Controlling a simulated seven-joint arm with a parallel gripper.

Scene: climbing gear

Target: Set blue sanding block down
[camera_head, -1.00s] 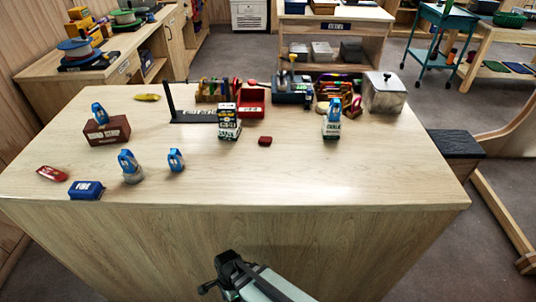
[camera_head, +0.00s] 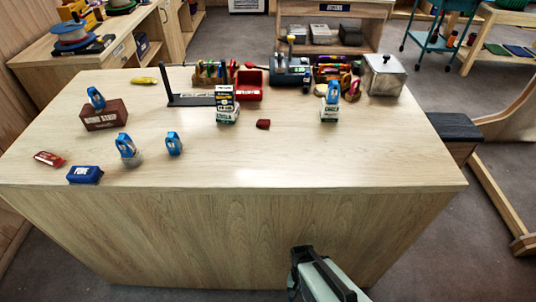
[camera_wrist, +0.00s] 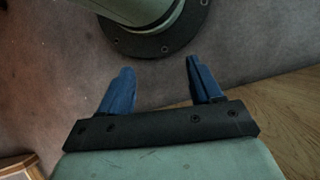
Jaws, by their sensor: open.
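The blue sanding block (camera_head: 85,175), with white lettering on its side, lies flat on the bench (camera_head: 250,165) near its front left edge. My gripper (camera_wrist: 158,78) shows two blue fingers spread apart in the wrist view, with nothing between them. In the head view, my gripper (camera_head: 302,252) is low in front of the bench, right of the block and well away from it. Its fingertips cannot be made out there.
Behind the block are a red bar (camera_head: 48,158), blue carabiners (camera_head: 127,147) (camera_head: 173,144) and a brown box (camera_head: 104,115) with another carabiner on it. Labelled cartons (camera_head: 226,104) (camera_head: 330,107) stand farther right. The bench's front right is clear.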

